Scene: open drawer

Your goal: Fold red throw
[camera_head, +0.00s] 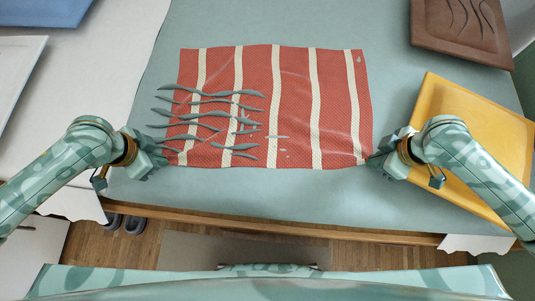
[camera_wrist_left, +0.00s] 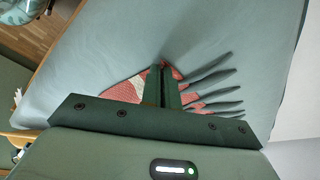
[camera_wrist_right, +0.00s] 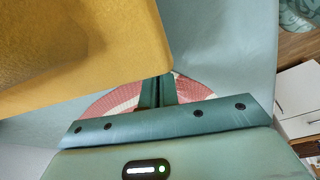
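The red throw (camera_head: 257,70), with cream stripes, lies spread flat on the teal-covered table. My left gripper (camera_head: 165,158) is at its near left corner, and my right gripper (camera_head: 372,162) is at its near right corner. In the left wrist view the fingers (camera_wrist_left: 165,68) are close together with red cloth (camera_wrist_left: 128,91) at their tips. In the right wrist view the fingers (camera_wrist_right: 157,78) are also together, with cloth (camera_wrist_right: 190,90) around them. Both appear shut on the throw's corners, though the pinched cloth is mostly hidden.
Several dark grey wavy strips (camera_head: 207,100) lie over the throw's left part, some past its left edge. A yellow tray (camera_head: 480,115) stands close beside my right gripper. A brown tray (camera_head: 455,40) is at the back right, a blue one (camera_head: 40,12) at the back left.

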